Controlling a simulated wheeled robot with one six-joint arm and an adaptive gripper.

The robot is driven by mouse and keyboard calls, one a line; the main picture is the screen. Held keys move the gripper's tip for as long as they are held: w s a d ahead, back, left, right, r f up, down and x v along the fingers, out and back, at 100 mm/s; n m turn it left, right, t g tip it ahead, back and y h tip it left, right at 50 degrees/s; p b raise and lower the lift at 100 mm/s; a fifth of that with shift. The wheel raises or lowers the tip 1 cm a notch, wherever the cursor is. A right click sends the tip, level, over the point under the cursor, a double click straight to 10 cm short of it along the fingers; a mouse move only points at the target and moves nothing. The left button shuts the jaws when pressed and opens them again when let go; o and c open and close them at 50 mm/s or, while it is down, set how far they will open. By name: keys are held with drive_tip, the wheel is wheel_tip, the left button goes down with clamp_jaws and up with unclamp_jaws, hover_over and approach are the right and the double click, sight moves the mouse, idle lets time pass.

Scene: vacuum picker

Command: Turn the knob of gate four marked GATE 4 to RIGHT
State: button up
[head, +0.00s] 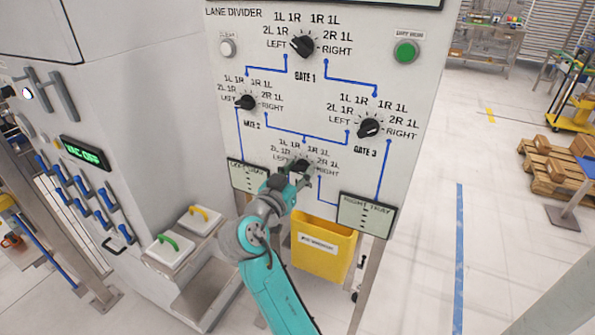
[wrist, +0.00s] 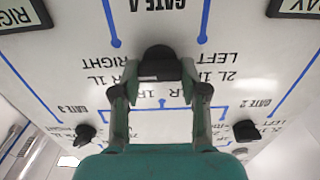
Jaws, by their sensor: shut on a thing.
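The black gate four knob (wrist: 160,58) is at the top middle of the wrist view, with the GATE 4 label (wrist: 158,5) upside down beyond it. RIGHT reads on the picture's left side there and LEFT on its right. My gripper (wrist: 159,74) has one finger on each side of the knob and is shut on it. In the head view the knob (head: 301,163) shows just above my gripper (head: 299,174), partly covered, and its GATE 4 label is hidden behind my arm. I cannot tell clearly which mark the knob points to.
The gate one knob (head: 303,45), gate two knob (head: 245,102) and gate three knob (head: 369,127) stand out from the same white panel. Left tray (head: 247,176) and right tray (head: 366,214) displays flank my gripper. A yellow bin (head: 322,250) hangs below.

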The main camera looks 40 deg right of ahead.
idle(0.4)
drive_tip(key=o, duration=1.1)
drive_tip(key=shift+o, duration=0.2)
drive_tip(key=v, duration=1.2)
